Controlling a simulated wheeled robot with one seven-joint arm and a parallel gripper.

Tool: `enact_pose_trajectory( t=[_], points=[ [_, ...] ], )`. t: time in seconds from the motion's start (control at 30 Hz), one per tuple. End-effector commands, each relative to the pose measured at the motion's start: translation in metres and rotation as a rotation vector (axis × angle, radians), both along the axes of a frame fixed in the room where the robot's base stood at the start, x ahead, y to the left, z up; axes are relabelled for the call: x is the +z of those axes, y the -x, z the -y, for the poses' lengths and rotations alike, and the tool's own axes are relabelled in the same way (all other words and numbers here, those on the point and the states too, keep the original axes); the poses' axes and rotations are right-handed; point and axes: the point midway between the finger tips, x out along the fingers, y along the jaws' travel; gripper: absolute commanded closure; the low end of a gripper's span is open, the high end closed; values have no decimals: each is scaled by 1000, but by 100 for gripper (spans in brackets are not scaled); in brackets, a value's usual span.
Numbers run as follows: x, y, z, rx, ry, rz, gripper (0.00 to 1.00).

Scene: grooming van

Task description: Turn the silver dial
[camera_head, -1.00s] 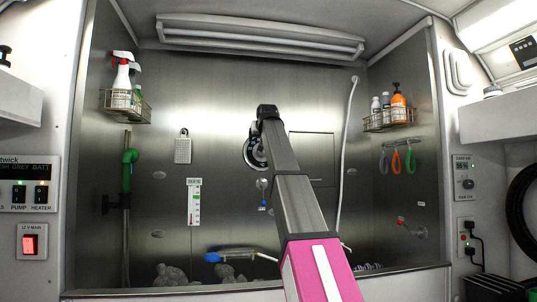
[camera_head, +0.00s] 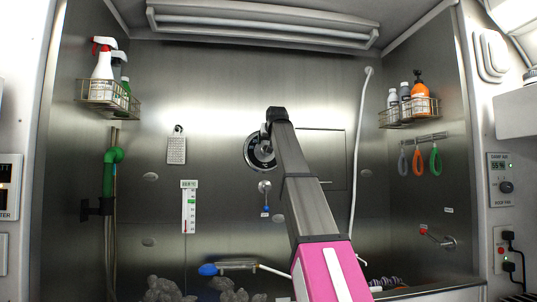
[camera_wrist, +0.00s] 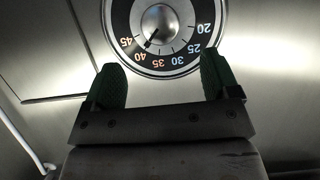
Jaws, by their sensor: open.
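The silver dial (camera_wrist: 159,27) is a round metal knob with a dark pointer line, set in a black numbered ring on the steel back wall. In the wrist view it is at the top centre, upside down, its pointer near the 40 mark. My gripper (camera_wrist: 158,78) is open, its two green fingers apart below the knob in the picture, with nothing between them. In the head view the dial's black ring (camera_head: 258,153) is partly hidden behind my arm. The fingertips are hidden there.
A white hose (camera_head: 358,150) hangs right of my arm. A thermometer (camera_head: 189,207) and a small valve (camera_head: 264,187) are on the wall at left and below the dial. Wire baskets with bottles hang on both side walls. The wall around the dial is mostly clear.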

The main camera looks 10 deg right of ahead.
Motion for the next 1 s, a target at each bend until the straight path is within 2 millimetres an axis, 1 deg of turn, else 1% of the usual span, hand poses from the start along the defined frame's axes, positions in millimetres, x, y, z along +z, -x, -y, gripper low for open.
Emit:
enact_pose_trajectory(
  t=[0.13,0.27,0.47,0.6,0.8,0.9,1.0],
  points=[
    [-2,-5,0,0,0,0,19],
    [-6,-16,0,0,0,-1,19],
    [-17,-45,0,0,0,-1,19],
    [-27,-69,0,0,0,-2,19],
    [-38,-94,0,0,0,-1,19],
    [-41,-99,0,0,0,0,19],
    [-41,-100,0,0,0,1,19]
  ],
)
